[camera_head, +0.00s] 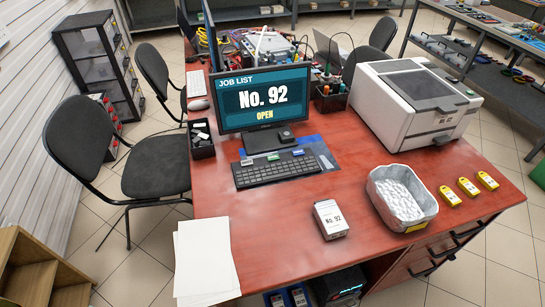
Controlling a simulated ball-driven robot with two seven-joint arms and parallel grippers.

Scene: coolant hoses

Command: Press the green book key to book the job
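A black keyboard (277,174) lies on the red desk in front of the monitor. Along its back edge stand a whitish key (246,162), a green key (273,157) and a blue key (298,153). The green key is the middle one; any lettering on it is too small to read. The monitor (262,97) reads "JOB LIST", "No. 92" and "OPEN". Neither of my grippers is in view, and nothing covers the keys.
A white box marked No. 92 (331,220) and a grey-white tray (379,212) stand right of the keyboard, with yellow tags (468,187) beyond. A printer-like machine (415,100) is behind them. Paper (205,260) lies front left. The desk (270,225) before the keyboard is clear.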

